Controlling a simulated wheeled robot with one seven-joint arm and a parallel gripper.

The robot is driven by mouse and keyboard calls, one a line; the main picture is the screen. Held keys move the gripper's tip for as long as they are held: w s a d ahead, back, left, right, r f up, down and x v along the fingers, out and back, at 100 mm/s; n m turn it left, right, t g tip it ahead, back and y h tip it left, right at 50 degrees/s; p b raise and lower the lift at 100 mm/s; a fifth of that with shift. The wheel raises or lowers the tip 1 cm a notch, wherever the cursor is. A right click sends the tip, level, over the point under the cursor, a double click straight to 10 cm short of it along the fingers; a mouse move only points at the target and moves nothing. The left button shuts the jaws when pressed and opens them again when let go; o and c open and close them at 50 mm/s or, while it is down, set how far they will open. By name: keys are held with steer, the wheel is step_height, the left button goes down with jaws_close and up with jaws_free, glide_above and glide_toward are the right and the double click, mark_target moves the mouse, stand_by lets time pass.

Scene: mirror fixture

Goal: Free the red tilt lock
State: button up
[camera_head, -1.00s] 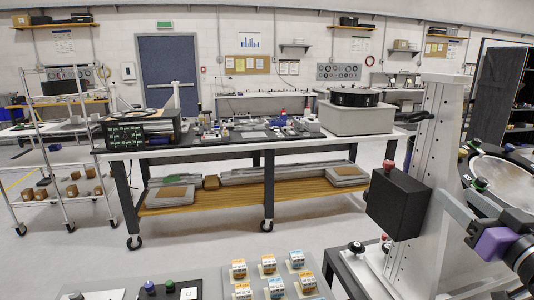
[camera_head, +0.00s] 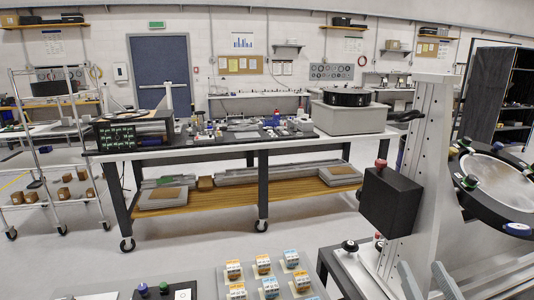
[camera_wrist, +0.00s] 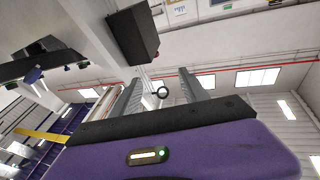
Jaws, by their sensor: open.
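A red knob (camera_head: 381,163), which looks like the red tilt lock, sits on top of a black box (camera_head: 391,201) on the side of the light grey upright (camera_head: 426,160). A second, smaller red knob (camera_head: 378,237) shows low by the stand's base; I cannot tell which is the lock. The round mirror (camera_head: 500,180) in its black ring stands at the right. My gripper (camera_head: 425,272) is open and empty at the bottom, below the box.
Green and blue knobs (camera_head: 470,182) line the mirror's ring. A black handle (camera_head: 404,116) sticks out left from the upright. A panel of several small labelled blocks (camera_head: 275,283) lies at the bottom centre. A workbench (camera_head: 240,145) stands behind, with open floor before it.

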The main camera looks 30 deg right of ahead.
steer(key=s+a+f+n+g+y, duration=0.1)
steer(key=s+a+f+n+y, duration=0.2)
steer(key=a, duration=0.8)
steer(key=s+a+f+n+g+y, duration=0.1)
steer(key=s+a+f+n+y, duration=0.3)
steer(key=s+a+f+y, duration=0.3)
steer(key=s+a+f, duration=0.5)
steer(key=s, duration=0.2)
steer(key=shift+f+g, duration=0.2)
steer(key=shift+g, duration=0.2)
steer(key=shift+a, duration=0.1)
